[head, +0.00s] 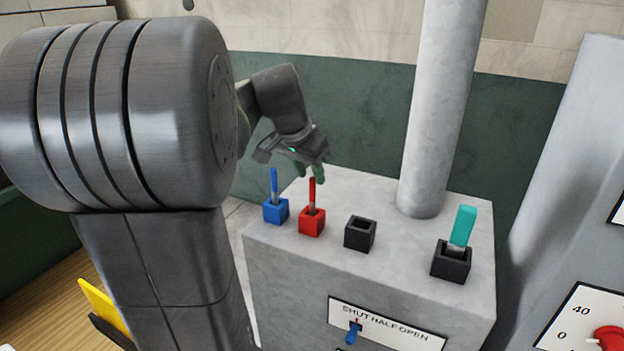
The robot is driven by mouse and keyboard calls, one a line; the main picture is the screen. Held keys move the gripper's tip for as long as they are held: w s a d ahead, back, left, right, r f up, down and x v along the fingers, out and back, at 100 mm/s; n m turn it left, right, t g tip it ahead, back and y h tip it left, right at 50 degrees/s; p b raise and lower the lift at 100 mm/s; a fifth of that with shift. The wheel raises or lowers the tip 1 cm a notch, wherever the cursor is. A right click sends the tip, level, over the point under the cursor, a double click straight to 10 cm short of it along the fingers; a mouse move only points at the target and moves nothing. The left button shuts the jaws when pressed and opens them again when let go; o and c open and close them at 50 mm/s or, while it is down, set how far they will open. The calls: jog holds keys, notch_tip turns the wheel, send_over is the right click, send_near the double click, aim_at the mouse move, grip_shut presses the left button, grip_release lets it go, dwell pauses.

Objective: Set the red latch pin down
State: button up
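The red latch pin (312,194) stands upright in a red square socket (312,223) on top of a grey block. My gripper (310,172) is just above and behind the top of the red pin, with greenish fingertips pointing down. The fingertips are small and partly overlap the pin's top in the head view. I cannot tell whether they touch the pin or how wide they are apart.
A blue pin (274,186) stands in a blue socket (276,212) close left of the red one. An empty black socket (360,234) is to the right. A teal-handled lever (462,228) and a thick grey column (440,110) stand farther right.

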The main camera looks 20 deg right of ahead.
jog(key=v, duration=0.9)
